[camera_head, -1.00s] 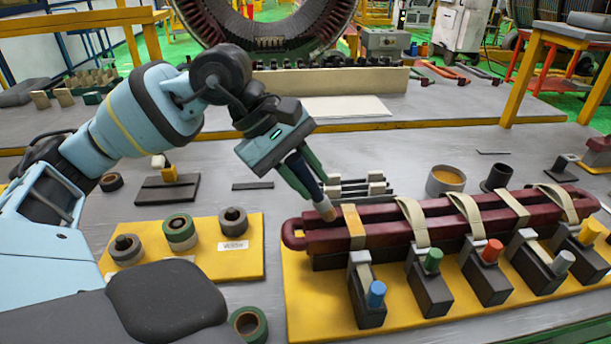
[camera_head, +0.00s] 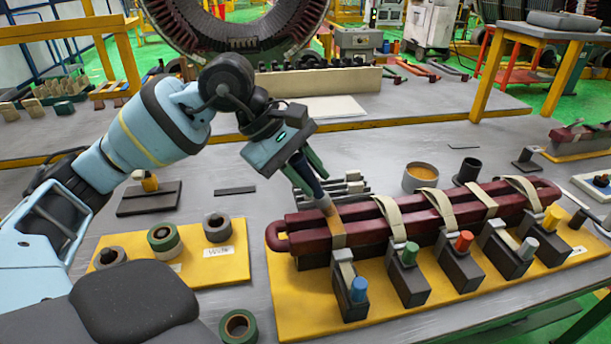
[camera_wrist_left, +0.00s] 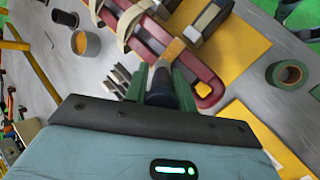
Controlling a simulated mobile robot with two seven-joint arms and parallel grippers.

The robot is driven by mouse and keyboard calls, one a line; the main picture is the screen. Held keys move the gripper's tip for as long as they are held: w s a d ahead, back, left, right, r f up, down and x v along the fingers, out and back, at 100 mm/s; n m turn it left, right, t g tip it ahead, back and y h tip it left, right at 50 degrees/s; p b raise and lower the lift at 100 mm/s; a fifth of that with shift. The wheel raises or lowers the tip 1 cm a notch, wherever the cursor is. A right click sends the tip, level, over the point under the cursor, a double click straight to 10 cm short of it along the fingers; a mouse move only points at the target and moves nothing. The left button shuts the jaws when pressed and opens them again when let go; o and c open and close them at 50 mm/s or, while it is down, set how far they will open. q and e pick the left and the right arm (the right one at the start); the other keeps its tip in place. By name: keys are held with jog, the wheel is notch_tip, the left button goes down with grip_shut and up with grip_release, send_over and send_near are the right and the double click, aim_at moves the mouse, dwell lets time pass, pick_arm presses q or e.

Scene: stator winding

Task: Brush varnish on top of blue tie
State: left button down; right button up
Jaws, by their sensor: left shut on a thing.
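My left gripper (camera_head: 307,172) is shut on a brush (camera_head: 320,192), which tilts down to the right, its pale bristles pointing at the maroon coil bar (camera_head: 455,207). The blue tie (camera_head: 337,234) is the leftmost band around the bar, behind the blue-knobbed clamp (camera_head: 353,291). It looks amber, darker than the beige bands. The bristle tip is at the tie's upper end; I cannot tell whether it touches. In the left wrist view the brush (camera_wrist_left: 160,88) shows dark between the green fingers, and the amber tie (camera_wrist_left: 175,48) lies just beyond. My right gripper is not in view.
An open pot of amber liquid (camera_head: 421,175) and a dark cup (camera_head: 467,172) stand behind the bar. Several clamps with coloured knobs line its front on a yellow board (camera_head: 300,310). Tape rolls (camera_head: 165,242) sit on another yellow board at left.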

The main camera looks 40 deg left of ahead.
aim_at(297, 159)
pick_arm(q)
jog(key=shift+w+a+f, duration=0.1)
jog(key=shift+w+f, duration=0.15)
jog(key=shift+s+a+b, duration=0.35)
jog(key=shift+s+a, duration=0.25)
jog(key=shift+s+a+b, duration=0.35)
jog(key=shift+s+a, duration=0.1)
jog(key=shift+s, duration=0.1)
jog(key=shift+s+a+r, duration=0.25)
jog(key=shift+s+a, duration=0.05)
jog(key=shift+s, duration=0.15)
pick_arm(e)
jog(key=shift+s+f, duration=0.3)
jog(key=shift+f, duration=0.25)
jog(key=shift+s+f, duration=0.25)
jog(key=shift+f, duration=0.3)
pick_arm(q)
jog(key=shift+r, duration=0.1)
